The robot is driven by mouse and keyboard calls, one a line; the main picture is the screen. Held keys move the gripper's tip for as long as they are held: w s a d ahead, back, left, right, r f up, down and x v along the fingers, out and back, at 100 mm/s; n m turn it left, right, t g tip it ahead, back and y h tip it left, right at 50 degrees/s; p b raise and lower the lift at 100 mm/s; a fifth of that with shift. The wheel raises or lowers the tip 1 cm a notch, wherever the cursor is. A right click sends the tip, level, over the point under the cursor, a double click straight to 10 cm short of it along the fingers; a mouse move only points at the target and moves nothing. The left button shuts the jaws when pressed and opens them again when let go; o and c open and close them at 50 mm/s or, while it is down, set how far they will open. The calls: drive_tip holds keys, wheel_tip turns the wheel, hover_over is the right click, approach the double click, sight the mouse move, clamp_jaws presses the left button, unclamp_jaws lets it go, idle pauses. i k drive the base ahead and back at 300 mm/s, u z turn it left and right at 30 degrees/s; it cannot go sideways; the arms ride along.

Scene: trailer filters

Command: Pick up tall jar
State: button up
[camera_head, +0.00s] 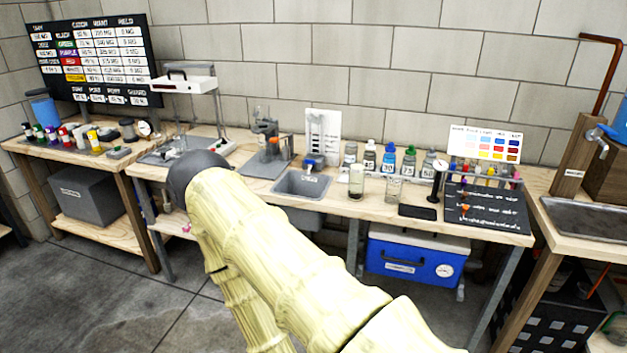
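My pale arm crosses the lower middle of the view, with a dark joint over the bench's left part, left of and apart from the jars. My gripper is not visible.
Several capped bottles (389,158) stand in a row behind the jars. A grey sink (302,184) is left of them. A black flat pad (417,212) and a dark board (487,208) lie to the right. A blue cooler (412,257) sits below the bench.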

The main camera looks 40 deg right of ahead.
sight(357, 181)
drive_tip(key=z, duration=0.15)
drive_tip(key=i, duration=0.9)
drive_tip(key=z, duration=0.85)
